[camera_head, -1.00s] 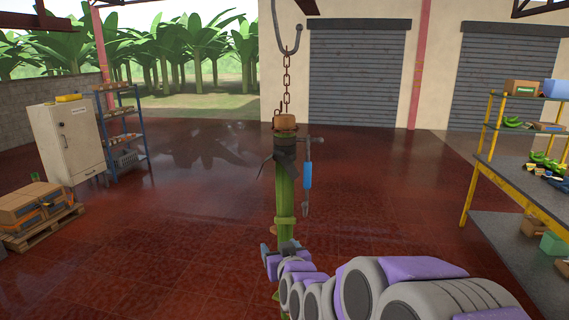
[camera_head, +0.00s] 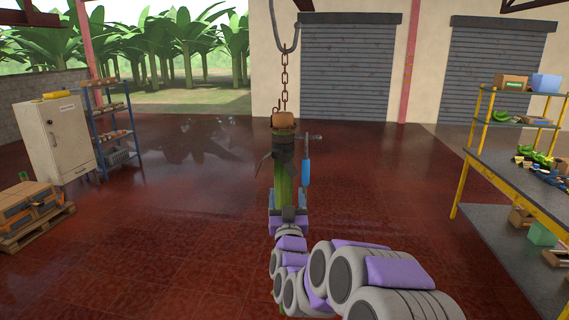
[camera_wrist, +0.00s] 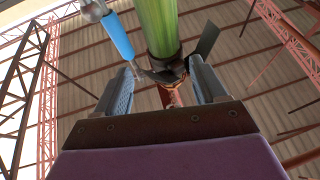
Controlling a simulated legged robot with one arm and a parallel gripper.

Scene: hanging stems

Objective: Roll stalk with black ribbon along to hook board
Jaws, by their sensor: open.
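The green stalk (camera_head: 284,180) hangs upright from a chain and hook, with a black ribbon (camera_head: 284,148) tied near its top. In the wrist view the stalk (camera_wrist: 158,25) runs down between and beyond the fingers, with the dark ribbon (camera_wrist: 206,42) at its end. My gripper (camera_head: 288,212) is in front of the stalk, below the ribbon. In the wrist view my gripper (camera_wrist: 165,85) has its two fingers apart, one on each side of the stalk's line. I cannot tell whether they touch it. The hook board is not identifiable in view. My arm hides the lower stalk.
A blue-handled tool (camera_head: 306,172) hangs right beside the stalk and shows near the left finger in the wrist view (camera_wrist: 121,36). A yellow-framed table (camera_head: 500,178) stands right. A cabinet (camera_head: 57,140), a blue shelf (camera_head: 110,130) and a pallet (camera_head: 38,228) stand left. The middle floor is clear.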

